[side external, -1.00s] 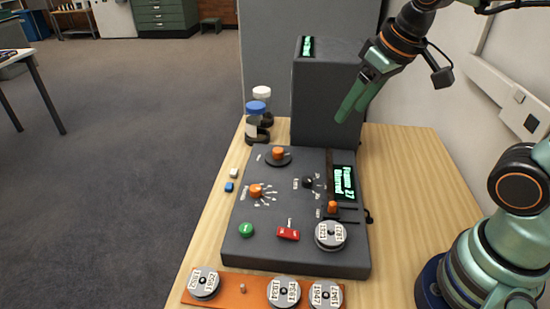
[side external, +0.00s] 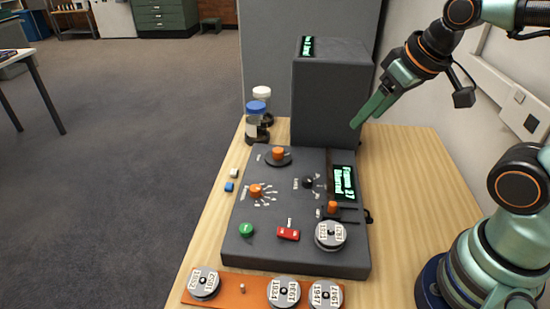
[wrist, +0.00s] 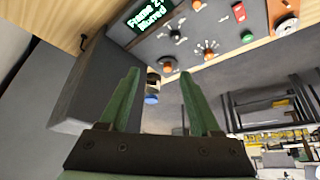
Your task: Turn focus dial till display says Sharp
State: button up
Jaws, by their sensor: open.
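A dark sloped control panel (side external: 290,255) stands on the wooden table. Its display (side external: 343,184) shows green text that seems to read "Frame 27 Blurred"; it also shows in the wrist view (wrist: 145,12). The panel has an orange knob on a dark disc (side external: 278,153), an orange knob ringed by marks (side external: 256,190), a small black knob (side external: 308,182) and an orange-topped control (side external: 332,207). The labels are too small to tell which is the focus dial. My gripper (side external: 358,121) is open and empty, above and behind the display, touching no control.
A tall dark box (side external: 325,100) stands behind the panel, close to my gripper. Two jars (side external: 256,122) stand left of it. Reels lie on an orange tray (side external: 242,300) in front. A green button (side external: 247,230) and red switch (side external: 288,234) sit on the panel. Bare table lies right.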

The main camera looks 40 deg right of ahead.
jog(key=n+g, duration=0.6)
jog(key=n, duration=0.8)
send_over(255, 188)
notch_tip(255, 188, down, 8)
jog(key=shift+m, duration=0.3)
notch_tip(255, 188, down, 12)
jog(key=shift+r, duration=0.15)
grip_shut()
